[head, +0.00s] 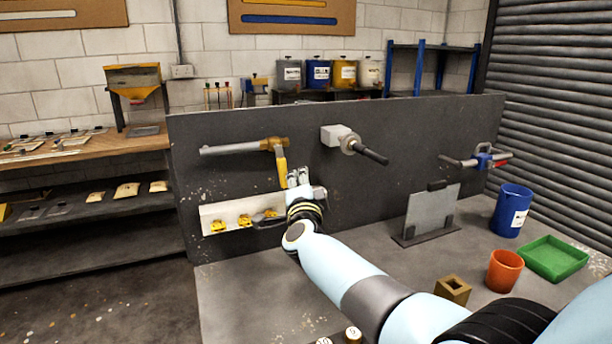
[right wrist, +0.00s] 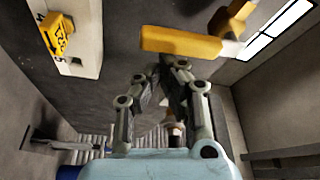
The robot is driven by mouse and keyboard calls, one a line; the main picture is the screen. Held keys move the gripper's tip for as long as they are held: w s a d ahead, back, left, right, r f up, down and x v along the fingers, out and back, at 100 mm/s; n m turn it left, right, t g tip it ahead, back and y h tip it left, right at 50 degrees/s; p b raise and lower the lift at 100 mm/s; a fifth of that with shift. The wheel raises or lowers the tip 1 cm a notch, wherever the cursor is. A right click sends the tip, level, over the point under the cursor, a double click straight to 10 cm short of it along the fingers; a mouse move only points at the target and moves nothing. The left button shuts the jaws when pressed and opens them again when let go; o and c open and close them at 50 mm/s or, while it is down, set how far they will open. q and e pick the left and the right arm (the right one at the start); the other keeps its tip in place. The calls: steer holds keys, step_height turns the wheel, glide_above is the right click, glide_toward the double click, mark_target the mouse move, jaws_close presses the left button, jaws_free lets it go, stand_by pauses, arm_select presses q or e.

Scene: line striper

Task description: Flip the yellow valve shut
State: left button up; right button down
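The yellow valve lever (head: 281,168) hangs down, nearly upright, from a brass valve body (head: 268,145) at the end of a grey horizontal pipe on the dark panel. In the right wrist view the lever (right wrist: 180,42) lies across the picture just past the fingertips. My right gripper (head: 298,178) is beside the lever's lower end, on its right in the head view. Its fingers (right wrist: 163,72) are close together with nothing visible between them. Whether they touch the lever I cannot tell. My left gripper is out of view.
A white strip (head: 207,211) with yellow pieces (head: 244,221) is below the valve. A grey fitting with a dark rod (head: 370,153) and a blue-and-red clamp (head: 485,160) stick out further right. A grey plate (head: 430,212), orange cup (head: 504,270), green tray (head: 555,257) and blue jug (head: 511,210) stand on the bench.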

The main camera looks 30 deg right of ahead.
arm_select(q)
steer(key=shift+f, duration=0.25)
arm_select(e)
steer(key=shift+a+f, duration=0.3)
steer(key=shift+a, duration=0.3)
